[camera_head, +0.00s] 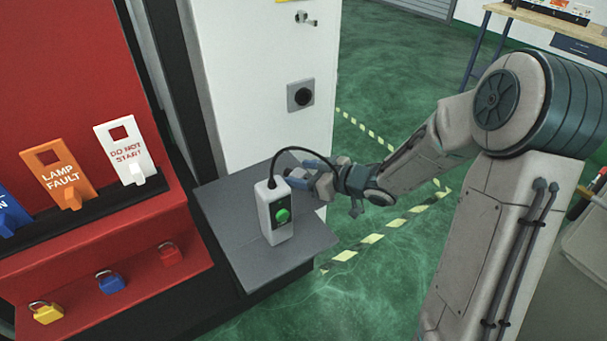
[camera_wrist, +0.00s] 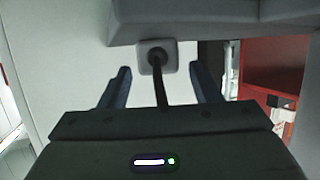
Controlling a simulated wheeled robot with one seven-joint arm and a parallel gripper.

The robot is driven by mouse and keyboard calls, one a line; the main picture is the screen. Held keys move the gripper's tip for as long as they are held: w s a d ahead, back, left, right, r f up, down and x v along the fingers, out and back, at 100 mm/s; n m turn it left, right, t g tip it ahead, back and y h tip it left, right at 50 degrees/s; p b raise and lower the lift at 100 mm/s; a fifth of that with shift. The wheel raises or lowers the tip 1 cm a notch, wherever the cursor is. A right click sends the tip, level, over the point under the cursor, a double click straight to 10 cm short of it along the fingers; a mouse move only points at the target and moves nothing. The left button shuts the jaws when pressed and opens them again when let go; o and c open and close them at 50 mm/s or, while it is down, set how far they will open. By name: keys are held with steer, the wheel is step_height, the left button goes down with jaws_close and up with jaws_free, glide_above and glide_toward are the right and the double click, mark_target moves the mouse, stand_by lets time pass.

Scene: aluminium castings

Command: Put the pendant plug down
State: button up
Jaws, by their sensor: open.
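My gripper is open there (camera_wrist: 160,72), with a clear gap on each side of the plug. In the head view the fingers are at the shelf's right side and partly hide the plug. I cannot tell whether the plug rests on the shelf.
A white cabinet (camera_head: 262,50) with a dark round socket (camera_head: 300,95) stands behind the shelf. A red board on the left carries hanging tags (camera_head: 123,148) and several padlocks (camera_head: 110,283). Green floor with striped tape lies right of the shelf.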

steer(key=s+d+r+m+t+h, duration=0.1)
steer(key=s+d+r+m+h, duration=0.2)
steer(key=d, duration=0.4)
steer(key=s+d+r+m+h+p, duration=0.1)
steer(key=d+r+m+h, duration=0.1)
steer(key=d+h, duration=0.45)
steer(key=s+d+r+m+t+h, duration=0.1)
steer(key=s+d+r+m+h, duration=0.2)
steer(key=d, duration=0.4)
steer(key=s+a+m+g, duration=0.1)
steer(key=s+a+g, duration=0.1)
steer(key=s, duration=0.6)
steer(key=s+a+m+g, duration=0.2)
steer(key=s+g, duration=0.2)
steer(key=s, duration=0.4)
steer(key=shift+s+a+r+m+g+y, duration=0.2)
steer(key=shift+s+a+m+g+y, duration=0.1)
steer(key=shift+s+a+g+y, duration=0.1)
steer(key=shift+r+p, duration=0.7)
steer(key=shift+p, duration=0.1)
